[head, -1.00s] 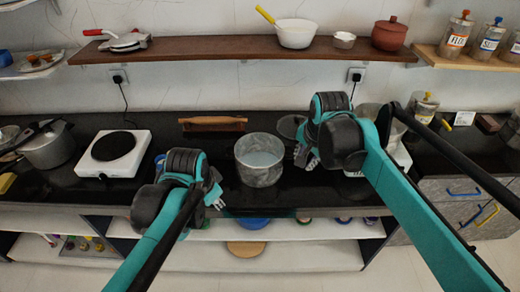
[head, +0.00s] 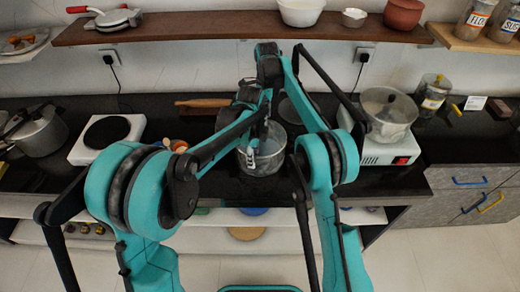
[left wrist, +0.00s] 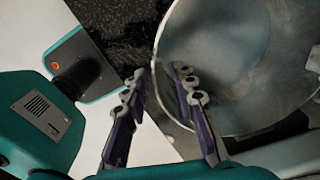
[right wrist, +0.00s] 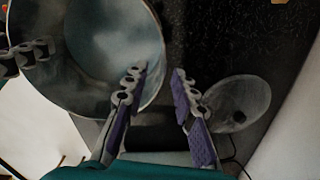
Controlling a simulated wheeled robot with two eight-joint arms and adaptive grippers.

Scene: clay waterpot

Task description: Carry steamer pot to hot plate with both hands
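The grey metal steamer pot (head: 262,160) stands on the black counter, partly hidden by my arms. My left gripper (left wrist: 160,72) is open at the pot's rim, one finger over the inside and one outside, with the wall between them. My right gripper (right wrist: 157,72) is also open across the rim (right wrist: 163,60), one finger inside and one outside; my arm mostly hides it in the head view. Contact with the wall is unclear in both. The white hot plate (head: 78,153) with a bare black disc (head: 107,132) is left of the pot.
A round lid (right wrist: 238,103) lies beside the pot. A wooden rolling pin (head: 200,104) lies behind. A pressure cooker (head: 40,132) stands far left. A second white appliance (head: 375,153) carries a lidded pot (head: 388,115) on the right. A shelf (head: 200,27) runs above.

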